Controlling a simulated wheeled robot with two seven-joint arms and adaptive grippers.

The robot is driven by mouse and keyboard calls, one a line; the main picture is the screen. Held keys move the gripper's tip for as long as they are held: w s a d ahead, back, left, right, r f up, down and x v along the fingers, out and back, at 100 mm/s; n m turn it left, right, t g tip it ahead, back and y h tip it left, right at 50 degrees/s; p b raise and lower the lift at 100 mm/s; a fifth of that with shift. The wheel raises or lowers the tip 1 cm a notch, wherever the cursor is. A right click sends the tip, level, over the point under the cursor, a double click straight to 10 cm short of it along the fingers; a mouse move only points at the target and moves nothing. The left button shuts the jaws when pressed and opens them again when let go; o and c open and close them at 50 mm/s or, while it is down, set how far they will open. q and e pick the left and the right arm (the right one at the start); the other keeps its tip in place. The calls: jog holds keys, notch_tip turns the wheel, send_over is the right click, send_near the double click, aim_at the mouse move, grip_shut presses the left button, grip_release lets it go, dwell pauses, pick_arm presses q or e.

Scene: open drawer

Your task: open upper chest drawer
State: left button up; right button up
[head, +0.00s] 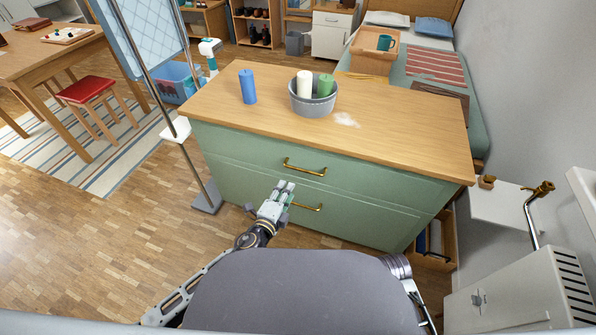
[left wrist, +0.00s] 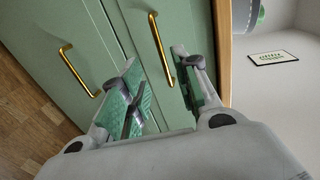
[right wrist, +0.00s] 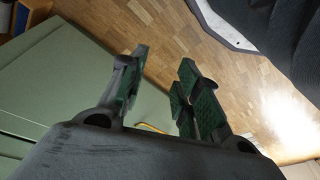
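The green chest (head: 400,190) has two closed drawers with brass handles. The upper drawer's handle (head: 305,167) is centred under the wooden top. My left gripper (head: 283,188) is in front of the chest, just below and left of this handle in the head view. In the left wrist view the gripper (left wrist: 160,85) is open, and the upper handle (left wrist: 160,50) shows beyond and between its fingers, seemingly not gripped. The lower handle (left wrist: 78,70) is farther left there. My right gripper (right wrist: 160,85) is open and empty, low beside the chest; the head view hides it.
On the chest top (head: 410,125) stand a blue candle (head: 248,87) and a grey bowl (head: 313,100) with a white and a green candle. A metal stand (head: 207,198) is left of the chest. An open low wooden box (head: 446,240) and a radiator (head: 520,290) are at right.

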aim_at(298, 169)
pick_arm(q)
jog(key=shift+w, duration=0.15)
